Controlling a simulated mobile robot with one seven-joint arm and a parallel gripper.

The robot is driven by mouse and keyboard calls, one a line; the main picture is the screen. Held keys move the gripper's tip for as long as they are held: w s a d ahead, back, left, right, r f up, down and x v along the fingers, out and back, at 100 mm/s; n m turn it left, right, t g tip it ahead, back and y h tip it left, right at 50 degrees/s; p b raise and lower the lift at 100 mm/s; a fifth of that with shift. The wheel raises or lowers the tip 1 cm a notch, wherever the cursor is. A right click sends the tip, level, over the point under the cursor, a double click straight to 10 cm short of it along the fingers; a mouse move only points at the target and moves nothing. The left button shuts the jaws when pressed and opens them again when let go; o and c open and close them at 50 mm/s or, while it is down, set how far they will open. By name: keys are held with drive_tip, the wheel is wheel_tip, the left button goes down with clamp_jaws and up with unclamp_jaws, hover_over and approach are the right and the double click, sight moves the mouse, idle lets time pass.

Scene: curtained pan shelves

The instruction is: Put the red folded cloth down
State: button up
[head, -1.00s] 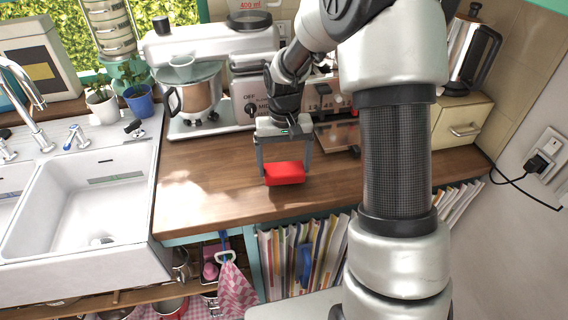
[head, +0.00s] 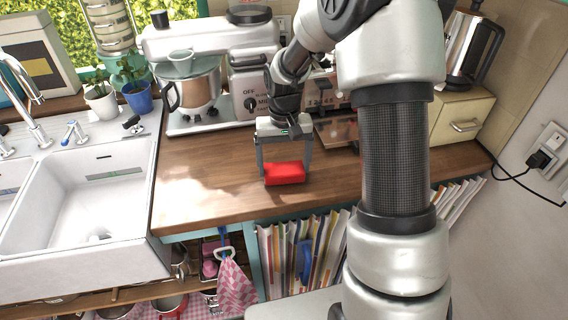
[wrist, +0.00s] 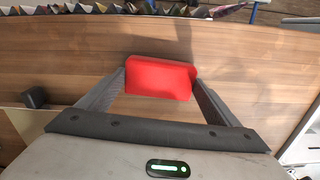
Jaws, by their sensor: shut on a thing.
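The red folded cloth (head: 285,173) is a small bright red block shape at the wooden counter, right of the sink. My gripper (head: 285,170) is shut on it, with one finger at each end of the cloth. In the wrist view the cloth (wrist: 160,78) sits between the two fingertips (wrist: 160,80), with wood behind it. The cloth is at or just above the counter top (head: 205,190); I cannot tell whether it touches.
A stand mixer (head: 200,85) stands behind to the left, and a white sink (head: 85,205) lies left. A kettle (head: 470,50) stands on a cream box (head: 460,118) at the back right. Books (head: 305,250) fill the shelf below. The counter left of my gripper is clear.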

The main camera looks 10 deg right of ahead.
drive_tip(key=shift+f, duration=0.25)
drive_tip(key=o, duration=0.9)
drive_tip(key=shift+r, duration=0.1)
wheel_tip(320, 180, up, 17)
drive_tip(key=shift+r, duration=0.2)
clamp_jaws()
idle(1.2)
